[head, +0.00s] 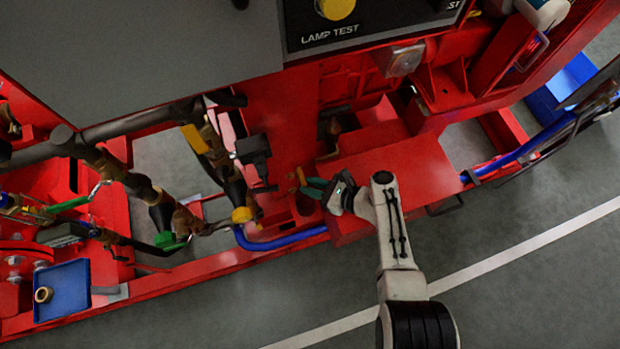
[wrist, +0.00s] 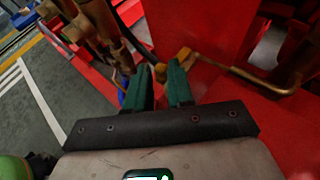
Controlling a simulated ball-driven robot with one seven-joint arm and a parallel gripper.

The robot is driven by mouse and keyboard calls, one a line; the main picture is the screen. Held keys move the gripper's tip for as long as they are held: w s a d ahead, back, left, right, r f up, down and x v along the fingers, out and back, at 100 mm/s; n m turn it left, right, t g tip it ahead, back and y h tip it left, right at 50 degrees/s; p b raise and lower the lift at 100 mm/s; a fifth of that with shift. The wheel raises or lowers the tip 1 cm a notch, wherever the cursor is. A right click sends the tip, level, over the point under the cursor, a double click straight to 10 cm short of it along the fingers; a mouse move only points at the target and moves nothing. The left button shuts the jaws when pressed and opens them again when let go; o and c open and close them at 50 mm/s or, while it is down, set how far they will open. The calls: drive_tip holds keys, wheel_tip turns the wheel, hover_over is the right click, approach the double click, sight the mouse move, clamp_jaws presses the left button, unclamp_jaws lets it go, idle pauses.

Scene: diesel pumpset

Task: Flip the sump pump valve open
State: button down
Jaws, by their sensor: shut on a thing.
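In the head view my gripper (head: 314,187) reaches left over the red pumpset frame, with its green fingers at a small orange-yellow handle (head: 300,177). I take this handle to be the sump pump valve's; no label is readable. The valve body is mostly hidden, and I cannot tell the valve's position.
A brass-coloured pipe (wrist: 252,80) runs right of the fingers. Blue hose (head: 285,241) lies along the frame's front, with dark pipework (head: 110,165) to the left. A blue tray (head: 75,274) holds a brass ring (head: 43,295). Grey floor (head: 490,290) in front is clear.

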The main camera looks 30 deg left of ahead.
drive_tip(key=shift+w+a+r, duration=0.1)
drive_tip(key=shift+w+r, duration=0.1)
drive_tip(key=shift+w, duration=0.1)
drive_tip(key=c, duration=1.1)
unclamp_jaws()
drive_tip(key=shift+f, duration=0.1)
drive_tip(key=shift+s, duration=0.1)
drive_tip(key=p+v, duration=0.4)
drive_tip(key=v, duration=0.6)
drive_tip(key=shift+d, duration=0.4)
